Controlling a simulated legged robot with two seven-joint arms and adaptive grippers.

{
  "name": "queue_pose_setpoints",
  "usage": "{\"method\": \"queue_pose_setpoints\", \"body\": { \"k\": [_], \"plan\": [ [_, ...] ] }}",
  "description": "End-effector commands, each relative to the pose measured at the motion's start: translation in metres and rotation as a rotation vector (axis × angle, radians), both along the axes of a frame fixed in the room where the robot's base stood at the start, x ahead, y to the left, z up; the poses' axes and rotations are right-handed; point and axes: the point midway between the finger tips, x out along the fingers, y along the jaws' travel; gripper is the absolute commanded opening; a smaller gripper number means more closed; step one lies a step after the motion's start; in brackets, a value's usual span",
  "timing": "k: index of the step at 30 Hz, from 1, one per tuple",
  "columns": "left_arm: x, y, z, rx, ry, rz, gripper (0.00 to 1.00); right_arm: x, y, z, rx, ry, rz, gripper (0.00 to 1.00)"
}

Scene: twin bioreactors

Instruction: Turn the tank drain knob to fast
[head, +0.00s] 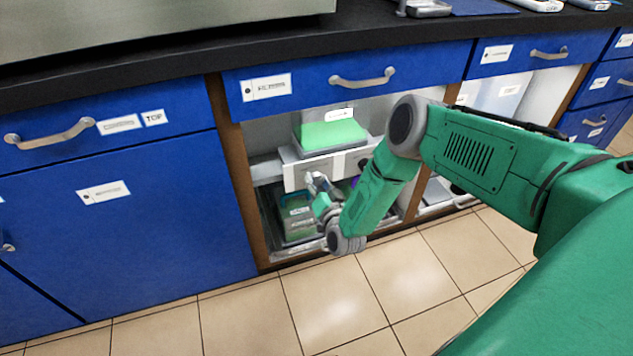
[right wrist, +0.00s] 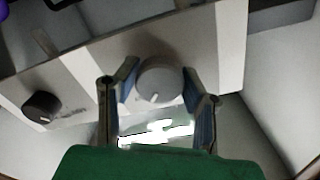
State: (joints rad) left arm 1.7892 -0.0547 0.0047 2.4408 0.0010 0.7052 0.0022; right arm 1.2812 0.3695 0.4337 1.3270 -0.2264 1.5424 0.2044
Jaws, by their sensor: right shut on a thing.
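In the right wrist view a round light-grey knob (right wrist: 160,82) with a white pointer line sits on a pale panel. My right gripper (right wrist: 165,88) has one finger on each side of this knob and is shut on it. In the head view my right gripper (head: 318,187) reaches into the open cabinet bay at the front of a white control box (head: 296,173); the knob itself is hidden there. A tank with green liquid (head: 330,133) stands above the box. My left gripper is not in view.
A black knob (right wrist: 41,107) sits on the same panel at the left in the right wrist view. A lower container (head: 296,215) stands under the box. Blue cabinet doors (head: 130,205) and a drawer (head: 345,78) frame the bay. The tiled floor in front is clear.

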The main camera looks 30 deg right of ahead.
Motion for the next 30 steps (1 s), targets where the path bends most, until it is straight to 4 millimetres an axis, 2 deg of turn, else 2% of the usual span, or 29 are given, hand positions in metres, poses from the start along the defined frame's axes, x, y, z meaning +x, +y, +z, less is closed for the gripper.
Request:
{"method": "queue_pose_setpoints", "body": {
  "k": [1,22,23,24,30],
  "plan": [
    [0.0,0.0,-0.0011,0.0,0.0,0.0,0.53,-0.0048,0.0016,-0.0076,0.021,0.015,0.004,0.07],
    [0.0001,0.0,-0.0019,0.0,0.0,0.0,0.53,-0.0053,0.0026,-0.0077,0.088,0.001,0.006,0.07],
    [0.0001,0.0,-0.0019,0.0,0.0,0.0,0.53,-0.0054,0.0027,-0.0078,0.088,0.001,0.006,0.43],
    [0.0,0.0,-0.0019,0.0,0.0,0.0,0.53,-0.0054,0.0027,-0.0078,0.088,0.001,0.006,0.57],
    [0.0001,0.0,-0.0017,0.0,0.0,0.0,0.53,-0.0033,0.0016,-0.0036,0.085,-0.009,0.003,0.58]
  ]
}}
